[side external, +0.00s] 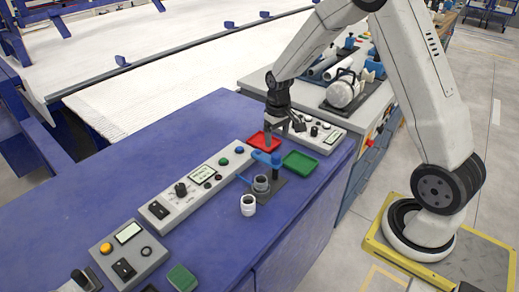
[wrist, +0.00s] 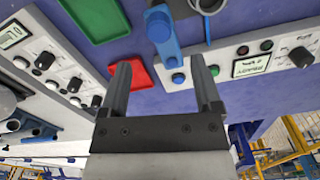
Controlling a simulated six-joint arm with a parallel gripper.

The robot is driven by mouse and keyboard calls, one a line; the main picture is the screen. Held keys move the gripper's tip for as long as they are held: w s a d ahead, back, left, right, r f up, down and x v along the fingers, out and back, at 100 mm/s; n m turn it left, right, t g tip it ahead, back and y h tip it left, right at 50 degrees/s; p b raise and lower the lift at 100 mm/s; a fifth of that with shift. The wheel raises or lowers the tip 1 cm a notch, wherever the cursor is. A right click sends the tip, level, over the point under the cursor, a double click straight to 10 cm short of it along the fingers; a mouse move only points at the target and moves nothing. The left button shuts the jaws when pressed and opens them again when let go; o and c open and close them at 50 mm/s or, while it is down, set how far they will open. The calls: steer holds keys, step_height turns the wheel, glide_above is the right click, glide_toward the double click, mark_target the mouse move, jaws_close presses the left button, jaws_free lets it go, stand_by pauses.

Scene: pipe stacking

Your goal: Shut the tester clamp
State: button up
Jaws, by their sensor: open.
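The tester clamp (side external: 267,160) is blue and stands on a dark base plate (side external: 291,190) on the blue bench. A grey pipe fitting (side external: 261,184) sits upright on the plate under or beside the clamp's blue bar; I cannot tell whether the clamp presses on it. In the wrist view, the blue clamp (wrist: 161,32) is at top centre, beyond my fingertips, with the fitting cut off at the top edge. My gripper (side external: 285,133) is open and empty, pointing down above the bench behind the clamp. Its two fingers (wrist: 162,80) are apart in the wrist view.
A red tray (side external: 264,140) lies under my gripper and a green tray (side external: 300,162) to the right. A white pipe piece (side external: 248,205) stands in front of the clamp. A long control panel (side external: 193,186) lies left, another panel (side external: 320,133) behind.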

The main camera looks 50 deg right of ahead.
mark_target(276, 155)
steer(key=shift+w+d+f, duration=0.1)
steer(key=shift+d, duration=0.05)
steer(key=shift+f, duration=0.15)
steer(key=shift+f, duration=3.75)
jaws_close()
